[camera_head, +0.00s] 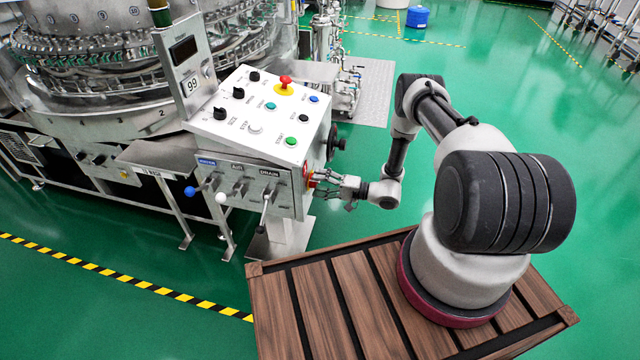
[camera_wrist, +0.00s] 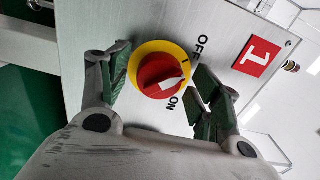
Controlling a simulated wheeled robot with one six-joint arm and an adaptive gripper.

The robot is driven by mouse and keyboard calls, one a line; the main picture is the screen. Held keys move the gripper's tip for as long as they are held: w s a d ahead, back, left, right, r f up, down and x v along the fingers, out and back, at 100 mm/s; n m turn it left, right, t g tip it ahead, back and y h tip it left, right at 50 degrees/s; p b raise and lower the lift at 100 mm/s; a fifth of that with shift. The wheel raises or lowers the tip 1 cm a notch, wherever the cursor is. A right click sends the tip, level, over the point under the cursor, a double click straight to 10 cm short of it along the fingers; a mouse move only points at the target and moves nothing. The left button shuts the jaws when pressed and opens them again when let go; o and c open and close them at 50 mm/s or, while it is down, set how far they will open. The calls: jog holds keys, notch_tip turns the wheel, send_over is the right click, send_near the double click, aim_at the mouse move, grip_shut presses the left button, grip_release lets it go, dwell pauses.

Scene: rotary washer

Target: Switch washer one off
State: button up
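The washer-one switch (camera_wrist: 160,76) is a red rotary knob on a yellow disc, beside a red plate (camera_wrist: 257,56) with a white 1. Its white pointer points to the lower right, toward the ON label (camera_wrist: 176,101); the OFF label (camera_wrist: 202,46) is higher up. In the head view, the switch (camera_head: 307,174) is on the right side of the control box. My gripper (camera_head: 326,187) is in front of it. In the wrist view, my gripper (camera_wrist: 162,80) is open, with one green-padded finger on each side of the knob. I cannot tell whether they touch it.
The control box (camera_head: 262,118) carries several knobs and buttons on top and levers (camera_head: 238,189) on its front. A black handwheel (camera_head: 332,140) is close above my gripper. The large washer (camera_head: 95,70) stands at the left. Green floor (camera_head: 480,110) is free at the right.

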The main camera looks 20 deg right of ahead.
jog(key=v, duration=1.2)
dwell(0.4)
